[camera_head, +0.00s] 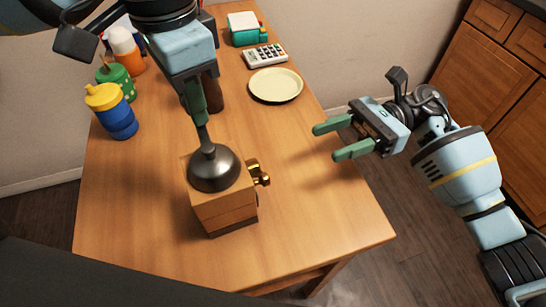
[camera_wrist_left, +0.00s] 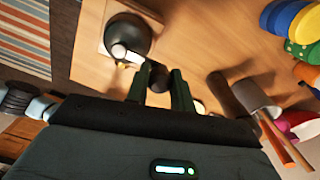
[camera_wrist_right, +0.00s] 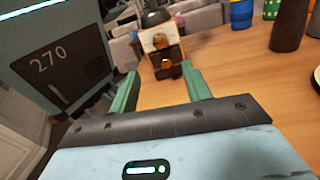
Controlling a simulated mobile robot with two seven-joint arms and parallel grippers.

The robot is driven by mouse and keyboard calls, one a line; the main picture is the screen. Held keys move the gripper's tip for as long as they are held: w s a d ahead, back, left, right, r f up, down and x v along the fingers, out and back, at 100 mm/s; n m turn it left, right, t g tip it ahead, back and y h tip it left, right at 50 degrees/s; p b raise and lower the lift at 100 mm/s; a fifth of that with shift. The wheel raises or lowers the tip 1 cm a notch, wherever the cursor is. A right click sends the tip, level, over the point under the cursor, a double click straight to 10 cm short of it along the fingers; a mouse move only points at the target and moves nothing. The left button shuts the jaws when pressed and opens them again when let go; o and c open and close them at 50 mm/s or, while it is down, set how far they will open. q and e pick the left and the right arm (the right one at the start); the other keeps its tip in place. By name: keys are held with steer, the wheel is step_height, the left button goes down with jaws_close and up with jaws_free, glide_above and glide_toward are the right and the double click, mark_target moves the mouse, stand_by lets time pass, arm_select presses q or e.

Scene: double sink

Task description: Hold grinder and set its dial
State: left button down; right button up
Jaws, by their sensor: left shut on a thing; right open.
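The grinder is a wooden box (camera_head: 224,208) with a dark metal dome (camera_head: 215,170) on top, standing upright near the table's front. A brass dial (camera_head: 259,173) sticks out of its right side. My left gripper (camera_head: 203,135) reaches down from above; in the left wrist view its fingers are shut on the dark knob (camera_wrist_left: 158,75) of the grinder's crank, beside the dome (camera_wrist_left: 128,38). My right gripper (camera_head: 327,143) is open and empty, to the right of the grinder and apart from it. In the right wrist view the grinder (camera_wrist_right: 161,62) stands beyond and between the open fingers (camera_wrist_right: 160,75).
A cream plate (camera_head: 276,85), a calculator (camera_head: 265,55) and a teal box (camera_head: 243,28) are at the back. A blue and yellow cup (camera_head: 112,110) and a green cup (camera_head: 116,80) stand at the left edge. A brown bottle (camera_head: 212,95) is behind my left gripper. The table right of the grinder is clear.

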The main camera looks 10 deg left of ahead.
mark_target(253, 169)
steer(key=x, duration=1.2)
steer(key=shift+c, duration=0.5)
steer(key=c, duration=0.9)
steer(key=shift+m, duration=5.2)
